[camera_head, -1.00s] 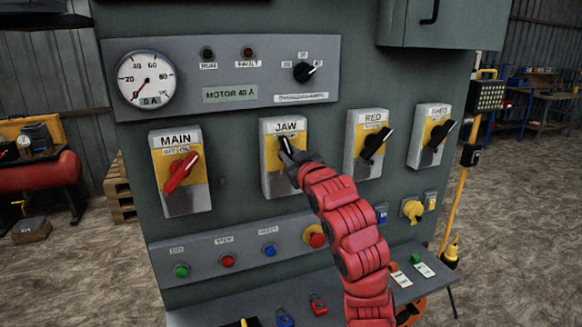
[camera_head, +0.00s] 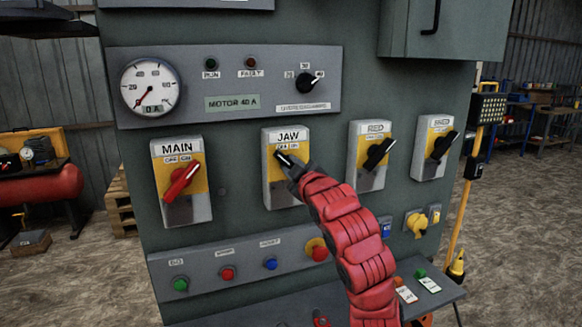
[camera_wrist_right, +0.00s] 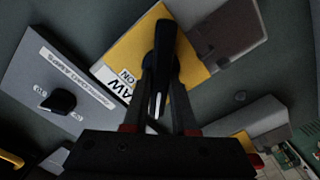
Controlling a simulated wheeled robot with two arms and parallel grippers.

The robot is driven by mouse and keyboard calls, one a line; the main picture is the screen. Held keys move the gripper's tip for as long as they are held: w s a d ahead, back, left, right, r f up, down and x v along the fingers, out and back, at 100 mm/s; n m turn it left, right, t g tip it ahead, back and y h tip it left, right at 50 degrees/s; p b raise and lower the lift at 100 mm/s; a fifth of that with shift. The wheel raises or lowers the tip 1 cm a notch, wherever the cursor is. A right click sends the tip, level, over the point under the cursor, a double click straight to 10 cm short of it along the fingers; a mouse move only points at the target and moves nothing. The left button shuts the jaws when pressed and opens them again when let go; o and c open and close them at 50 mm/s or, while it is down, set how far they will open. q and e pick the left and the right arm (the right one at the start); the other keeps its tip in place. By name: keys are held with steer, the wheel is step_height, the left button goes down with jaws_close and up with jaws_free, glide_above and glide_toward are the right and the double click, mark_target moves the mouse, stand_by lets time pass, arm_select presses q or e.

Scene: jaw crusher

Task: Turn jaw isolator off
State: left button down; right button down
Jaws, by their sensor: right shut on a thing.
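The jaw isolator (camera_head: 273,190) is a grey box with a yellow plate marked JAW, in the middle of the panel in the head view. Its black handle (camera_head: 283,157) slants, with its free end up and to the left. My right gripper (camera_head: 293,169) is shut on this handle from the lower right and hides part of it. In the right wrist view the black handle (camera_wrist_right: 165,42) stands between the fingers of my right gripper (camera_wrist_right: 168,100), over the yellow plate. My left gripper is not in view.
The MAIN isolator (camera_head: 182,182) with a red handle stands left of JAW. The RED isolator (camera_head: 370,170) and another isolator (camera_head: 436,148) with black handles stand to the right. Below is a button strip (camera_head: 200,260) with a red mushroom button (camera_head: 317,249). A shelf (camera_head: 437,287) juts out underneath.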

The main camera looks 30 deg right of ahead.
steer(key=shift+f, duration=0.1)
steer(key=c, duration=0.7)
jaws_free()
steer(key=shift+s, duration=0.1)
steer(key=b+v, duration=1)
steer(key=v, duration=0.7)
steer(key=shift+a, duration=0.15)
